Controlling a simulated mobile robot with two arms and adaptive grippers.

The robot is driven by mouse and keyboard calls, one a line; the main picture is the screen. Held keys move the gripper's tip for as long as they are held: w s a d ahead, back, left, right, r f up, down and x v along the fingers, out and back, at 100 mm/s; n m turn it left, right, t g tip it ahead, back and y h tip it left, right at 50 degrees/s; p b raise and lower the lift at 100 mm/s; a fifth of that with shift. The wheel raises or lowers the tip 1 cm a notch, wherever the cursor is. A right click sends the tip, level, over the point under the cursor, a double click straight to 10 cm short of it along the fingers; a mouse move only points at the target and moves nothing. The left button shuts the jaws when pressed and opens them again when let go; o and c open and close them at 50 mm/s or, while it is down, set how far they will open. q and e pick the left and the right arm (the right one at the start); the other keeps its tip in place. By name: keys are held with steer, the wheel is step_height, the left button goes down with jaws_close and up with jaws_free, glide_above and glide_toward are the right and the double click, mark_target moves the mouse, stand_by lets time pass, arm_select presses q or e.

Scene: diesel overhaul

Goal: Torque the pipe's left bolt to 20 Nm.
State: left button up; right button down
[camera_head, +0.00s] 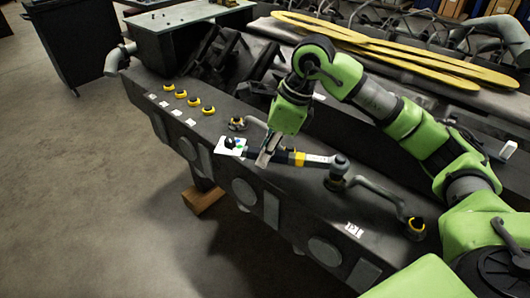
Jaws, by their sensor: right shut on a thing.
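My right gripper (266,158) comes down from the right over the dark engine block (290,215). It is shut on the torque wrench (315,159), on its dark handle part left of a yellow band. The wrench lies about level, its head at the right. The head is over the left end of a grey bent pipe (378,192). It covers the pipe's left bolt, so I cannot tell whether it is seated on it. The pipe's right end has a yellow-ringed fitting (415,226). My left gripper is not in view.
A white card (232,147) with a dark knob-like end over it is left of the gripper. Several yellow-ringed caps (194,101) line the block's far left. Another short pipe end (238,123) stands behind the card. Yellow slats (400,55) lie behind.

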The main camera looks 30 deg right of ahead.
steer(key=shift+w+d+r, duration=0.1)
steer(key=shift+w, duration=0.1)
steer(key=shift+w+d, duration=0.2)
steer(key=shift+w, duration=0.05)
steer(key=shift+m, duration=0.3)
steer(key=shift+w+d, duration=0.3)
steer(key=shift+w, duration=0.05)
steer(key=shift+w+d+m, duration=0.1)
steer(key=shift+m, duration=0.2)
steer(key=shift+w+d+t+h+b, duration=0.2)
steer(key=shift+d+t+h+b, duration=0.05)
steer(key=shift+t+h+b, duration=0.05)
steer(key=shift+m, duration=0.3)
steer(key=shift+w+d, duration=0.3)
steer(key=shift+d, duration=0.05)
